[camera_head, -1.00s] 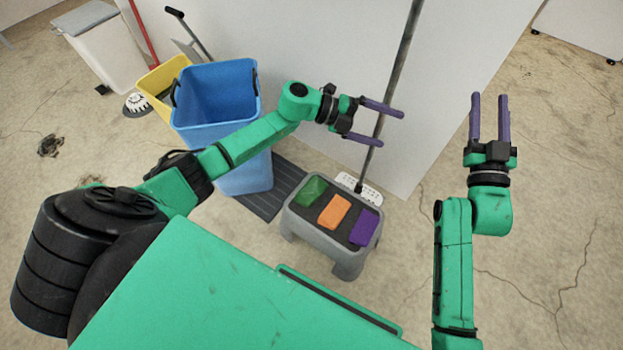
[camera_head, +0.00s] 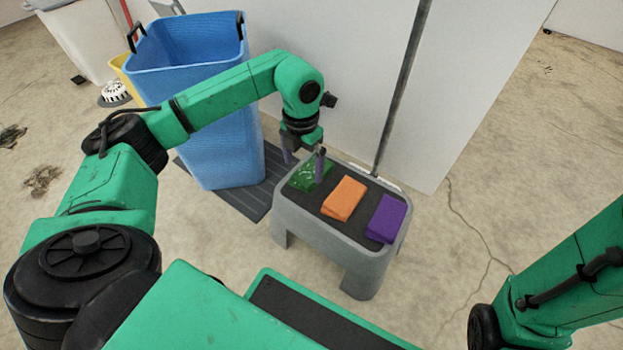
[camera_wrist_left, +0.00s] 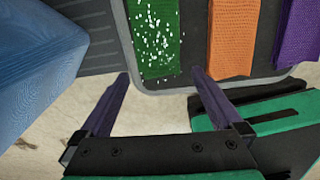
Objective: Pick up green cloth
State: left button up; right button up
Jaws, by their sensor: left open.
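The green cloth (camera_head: 309,174) lies at the left end of the dark top of a grey step stool (camera_head: 335,236). In the left wrist view the green cloth (camera_wrist_left: 156,38) has white specks on it and lies beyond the fingertips. My left gripper (camera_head: 305,160) points down over the cloth's end of the stool, its purple fingers apart and nothing between them. It also shows open in the left wrist view (camera_wrist_left: 162,82). Part of the cloth is hidden behind a finger in the head view. My right arm shows at the right edge; its gripper is out of view.
An orange cloth (camera_head: 344,198) and a purple cloth (camera_head: 387,218) lie beside it on the stool. A blue bin (camera_head: 215,130) stands close at left on a dark mat (camera_head: 240,203). A pole (camera_head: 403,85) and white wall stand behind.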

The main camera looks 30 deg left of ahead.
aim_at(303, 177)
pick_arm(q)
notch_tip(303, 177, down, 5)
jog(key=b, duration=0.4)
jog(key=shift+w+a+f, duration=0.1)
jog(key=shift+w, duration=0.05)
jog(key=shift+r, duration=0.2)
jog(key=c, duration=1.2)
jog(key=shift+o, duration=0.2)
